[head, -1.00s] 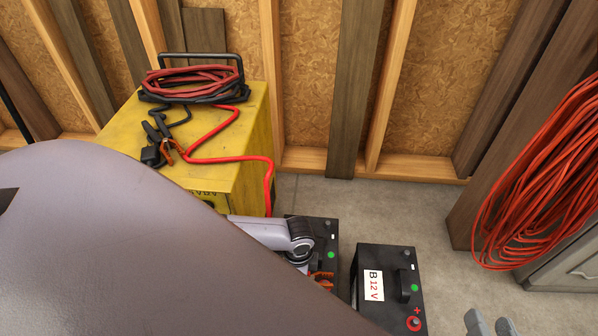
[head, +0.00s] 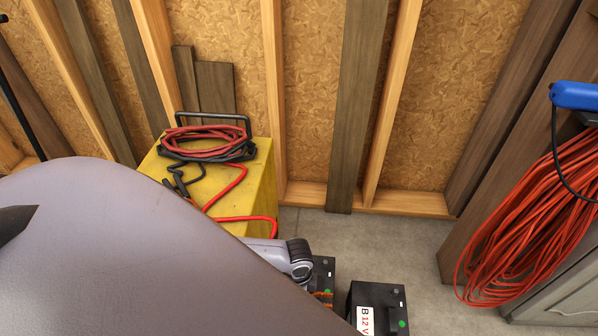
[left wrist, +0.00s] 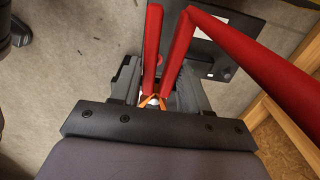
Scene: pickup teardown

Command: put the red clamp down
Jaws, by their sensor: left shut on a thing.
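My left gripper (left wrist: 158,97) is shut on the red clamp (left wrist: 152,50) in the left wrist view. Two red arms stretch up from between the fingers, and a little orange metal shows at the grip. In the head view the clamp is mostly hidden behind my arm; an orange bit (head: 325,297) shows beside a black battery (head: 326,268). A dark battery case (left wrist: 228,38) lies behind the clamp in the left wrist view; I cannot tell whether they touch. The red cable (head: 235,219) runs over the yellow cabinet (head: 262,178). My right gripper is out of view.
A second black battery (head: 385,297), marked B 12 V, stands to the right on the concrete floor (head: 390,245). Coiled cables (head: 208,152) and a black clamp (head: 177,182) lie on the cabinet. An orange cord (head: 535,225) hangs at right.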

